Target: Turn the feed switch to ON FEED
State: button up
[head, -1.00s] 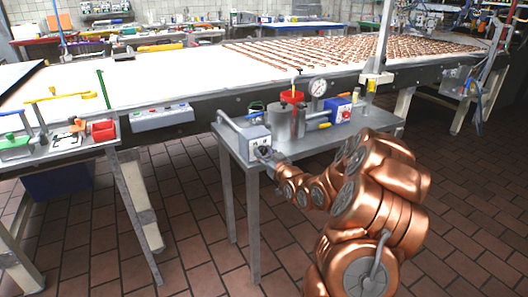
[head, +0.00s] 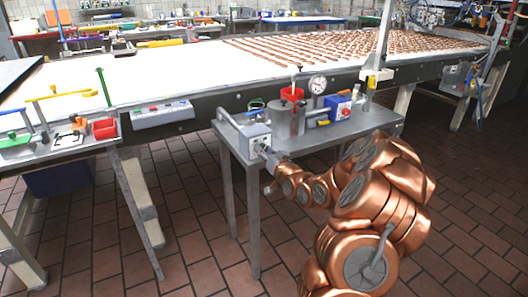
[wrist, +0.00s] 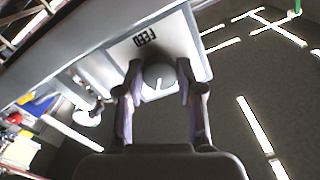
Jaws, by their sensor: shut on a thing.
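The feed switch is a round grey knob (wrist: 160,76) with a white pointer line, on a pale panel marked FEED (wrist: 145,38) in the wrist view. The lettering is turned nearly upside down there. My gripper (wrist: 158,90) has one finger on each side of the knob and is shut on it. The pointer line stands nearly upright in that picture, slightly tilted. In the head view the switch box (head: 256,133) sits at the front left of a small steel table, with my gripper (head: 265,152) at its front face. The ON mark cannot be read.
The steel table (head: 345,140) also carries metal canisters, a red container (head: 292,94), a pressure gauge (head: 318,84) and a blue box (head: 337,106). A long conveyor (head: 190,70) runs behind. The tiled floor in front is clear.

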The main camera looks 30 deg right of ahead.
jog(key=o, duration=1.2)
jog(key=shift+c, duration=0.2)
jog(key=s, duration=0.7)
jog(key=shift+s+a, duration=0.25)
jog(key=shift+a, duration=0.1)
